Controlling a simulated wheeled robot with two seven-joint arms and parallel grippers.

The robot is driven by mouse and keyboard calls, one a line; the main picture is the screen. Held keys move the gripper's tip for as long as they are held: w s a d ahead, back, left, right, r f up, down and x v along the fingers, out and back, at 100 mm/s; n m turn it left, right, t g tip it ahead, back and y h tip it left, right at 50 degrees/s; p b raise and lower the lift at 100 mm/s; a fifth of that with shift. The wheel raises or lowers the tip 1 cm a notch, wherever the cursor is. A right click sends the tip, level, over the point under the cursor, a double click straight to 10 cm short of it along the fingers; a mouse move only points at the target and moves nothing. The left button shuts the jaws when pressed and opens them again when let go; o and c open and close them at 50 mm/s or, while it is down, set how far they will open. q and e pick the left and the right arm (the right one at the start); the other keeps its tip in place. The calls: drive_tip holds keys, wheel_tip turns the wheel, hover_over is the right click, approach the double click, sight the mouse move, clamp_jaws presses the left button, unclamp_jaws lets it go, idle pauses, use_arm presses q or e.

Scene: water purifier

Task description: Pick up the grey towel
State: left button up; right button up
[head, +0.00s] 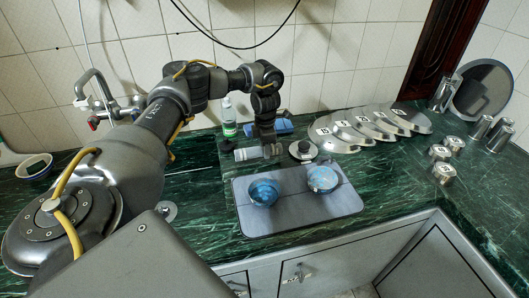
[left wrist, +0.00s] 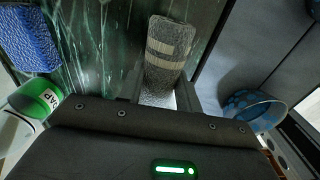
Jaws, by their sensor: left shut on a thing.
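The grey towel (left wrist: 167,55) is a rolled bundle with pale bands. In the left wrist view it sits between the two fingers of my left gripper (left wrist: 165,97), which is shut on it. In the head view the towel (head: 247,154) is at the back edge of the grey tray, under my left gripper (head: 270,147). I cannot tell whether it touches the counter. My right gripper is not in view.
The grey tray (head: 298,222) holds two blue bowls (head: 264,192) (head: 322,178). Several metal lids (head: 377,125) and cups (head: 444,172) are to the right. The tap (head: 97,85) is at the left.

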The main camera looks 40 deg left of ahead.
use_arm(q)
drive_tip(key=s+d+r, duration=0.9)
drive_tip(key=s+r, duration=0.1)
drive_tip(key=s, duration=0.1)
drive_tip(key=shift+r+p, duration=0.25)
drive_tip(key=shift+p, duration=0.1)
